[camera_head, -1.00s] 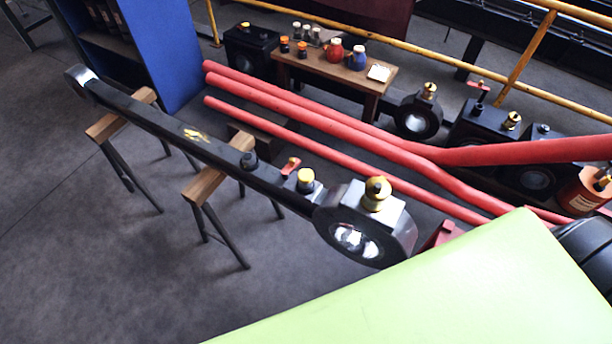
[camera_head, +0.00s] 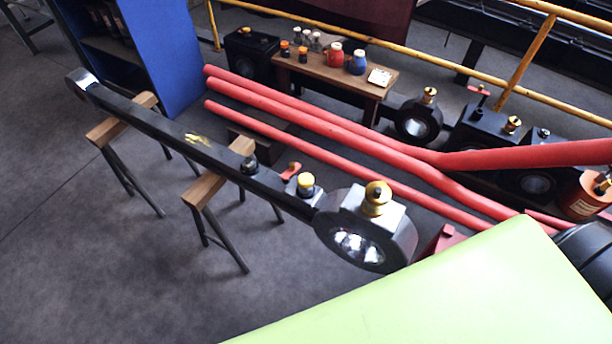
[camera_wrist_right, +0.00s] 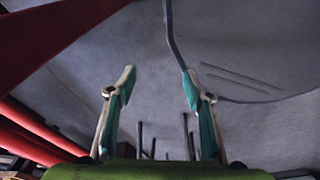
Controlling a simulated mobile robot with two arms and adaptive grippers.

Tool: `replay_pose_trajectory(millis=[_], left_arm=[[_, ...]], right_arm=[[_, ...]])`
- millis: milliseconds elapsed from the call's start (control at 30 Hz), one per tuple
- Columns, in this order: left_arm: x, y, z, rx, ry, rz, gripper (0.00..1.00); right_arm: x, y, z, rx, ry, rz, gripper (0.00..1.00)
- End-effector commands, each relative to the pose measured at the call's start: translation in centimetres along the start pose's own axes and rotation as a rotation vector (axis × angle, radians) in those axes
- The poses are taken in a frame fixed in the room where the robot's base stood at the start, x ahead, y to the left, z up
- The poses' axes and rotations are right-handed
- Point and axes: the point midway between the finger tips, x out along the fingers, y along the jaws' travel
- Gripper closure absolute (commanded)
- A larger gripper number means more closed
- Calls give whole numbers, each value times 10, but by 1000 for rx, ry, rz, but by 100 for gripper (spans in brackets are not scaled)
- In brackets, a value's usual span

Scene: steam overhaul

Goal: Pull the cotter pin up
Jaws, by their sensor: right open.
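A long dark rod (camera_head: 150,121) lies across wooden trestles in the head view, with a thick round end (camera_head: 398,235) at the right. A small piece with a red top (camera_head: 290,170) stands on the rod beside a yellow-capped fitting (camera_head: 306,183); it may be the cotter pin, but I cannot tell for sure. A dark fitting (camera_head: 249,163) stands further left on the rod. My right gripper (camera_wrist_right: 157,82) is open and empty in the right wrist view, its two fingers well apart over grey floor. No pin shows between them. My left gripper is not in view.
Trestles (camera_head: 207,187) hold the rod. Long red bars (camera_head: 330,120) run behind it. A brass cup (camera_head: 377,196) tops the round end. A small table (camera_head: 340,75) with jars stands at the back, near a yellow rail (camera_head: 420,69). Grey floor at lower left is clear.

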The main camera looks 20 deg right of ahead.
Motion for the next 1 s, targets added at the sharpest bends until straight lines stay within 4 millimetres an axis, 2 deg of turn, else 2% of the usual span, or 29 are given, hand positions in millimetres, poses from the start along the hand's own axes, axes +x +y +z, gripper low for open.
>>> replay_pose_trajectory(millis=[33, 200, 367, 500, 700, 1000], left_arm=[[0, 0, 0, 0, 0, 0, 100], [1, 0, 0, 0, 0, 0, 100], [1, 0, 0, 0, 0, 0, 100], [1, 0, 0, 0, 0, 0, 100], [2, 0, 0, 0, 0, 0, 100], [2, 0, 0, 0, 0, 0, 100]], right_arm=[[-10, 2, -25, -3, 26, 4, 53], [-53, 9, -92, -12, 77, 19, 53], [-108, 16, -146, -16, 128, 36, 53], [-165, 22, -184, -17, 172, 53, 53], [-251, 30, -216, -14, 231, 78, 53], [-343, 35, -228, -5, 288, 99, 53]])
